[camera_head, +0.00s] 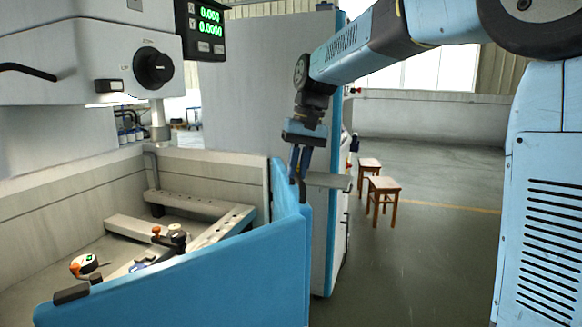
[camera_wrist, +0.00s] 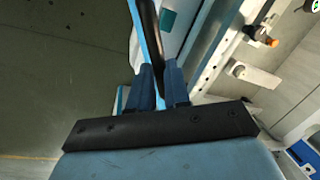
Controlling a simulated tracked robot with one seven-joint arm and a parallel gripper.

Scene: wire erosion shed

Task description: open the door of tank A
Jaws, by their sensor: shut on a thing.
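The blue front panels of the tank (camera_head: 190,275), which I take to be the door side, run from the lower left to a corner below my gripper. I see no label that marks tank A. My gripper (camera_head: 299,178) points down at the right end of the blue panel. In the wrist view my gripper (camera_wrist: 160,75) has its two blue fingers shut on a black bar-like handle (camera_wrist: 149,25), beside a thin blue edge. The fingers hide part of the handle. I cannot tell whether the door stands ajar.
Inside the tank are pale rails (camera_head: 190,203) and a dial gauge (camera_head: 84,264). The machine head (camera_head: 95,60) hangs above it. A pale cabinet with a blue edge (camera_head: 335,230) stands close behind my gripper. Two wooden stools (camera_head: 382,186) stand farther right; the floor near them is clear.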

